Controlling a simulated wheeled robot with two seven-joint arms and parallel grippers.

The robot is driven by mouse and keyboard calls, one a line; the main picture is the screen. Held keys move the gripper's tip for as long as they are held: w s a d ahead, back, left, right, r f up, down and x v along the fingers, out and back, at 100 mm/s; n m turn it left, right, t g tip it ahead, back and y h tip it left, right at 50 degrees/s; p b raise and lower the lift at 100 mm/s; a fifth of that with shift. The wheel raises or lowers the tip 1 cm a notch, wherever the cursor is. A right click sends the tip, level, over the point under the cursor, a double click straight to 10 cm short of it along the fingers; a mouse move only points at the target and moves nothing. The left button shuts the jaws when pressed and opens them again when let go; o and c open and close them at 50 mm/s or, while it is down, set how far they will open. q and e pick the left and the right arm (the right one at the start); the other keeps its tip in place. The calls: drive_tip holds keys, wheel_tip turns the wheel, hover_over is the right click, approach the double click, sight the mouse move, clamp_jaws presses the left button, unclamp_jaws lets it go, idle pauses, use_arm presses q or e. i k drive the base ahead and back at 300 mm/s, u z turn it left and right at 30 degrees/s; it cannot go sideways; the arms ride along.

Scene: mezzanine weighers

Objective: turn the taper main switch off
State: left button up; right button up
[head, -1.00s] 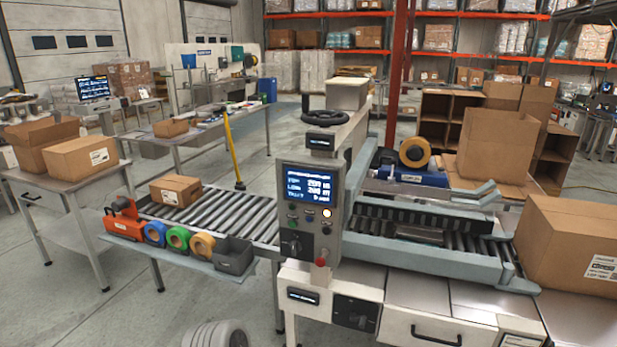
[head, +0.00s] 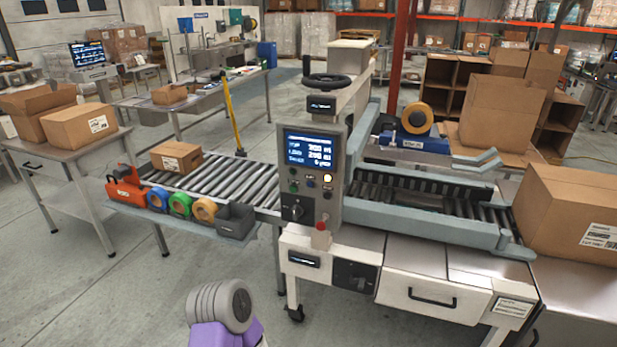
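The taper (head: 335,95) stands in the middle of the head view, over a roller conveyor. Its upright control panel (head: 310,174) has a lit screen, small buttons, a glowing yellow-white lamp and a black rotary switch (head: 295,210) at lower left. A red button (head: 321,226) sits below the panel. A second black switch plate (head: 355,276) with a knob is on the white front of the base. I cannot read which one is labelled main, nor the exact knob positions. A grey ribbed part of my arm with purple below shows at the bottom. No gripper fingers are in view.
A carton (head: 176,157) sits on the infeed rollers (head: 232,180). Tape rolls (head: 180,205) and a grey bin (head: 237,221) line the shelf in front. A large carton (head: 572,215) stands at the right end. The floor at front left is clear.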

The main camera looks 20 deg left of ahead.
sight(297, 211)
drive_tip(key=u, duration=0.3)
drive_tip(key=k, duration=0.4)
drive_tip(key=u, duration=1.5)
drive_tip(key=i, duration=1.4)
drive_tip(key=z, duration=1.2)
drive_tip(key=i, duration=0.55)
drive_tip(key=z, duration=0.6)
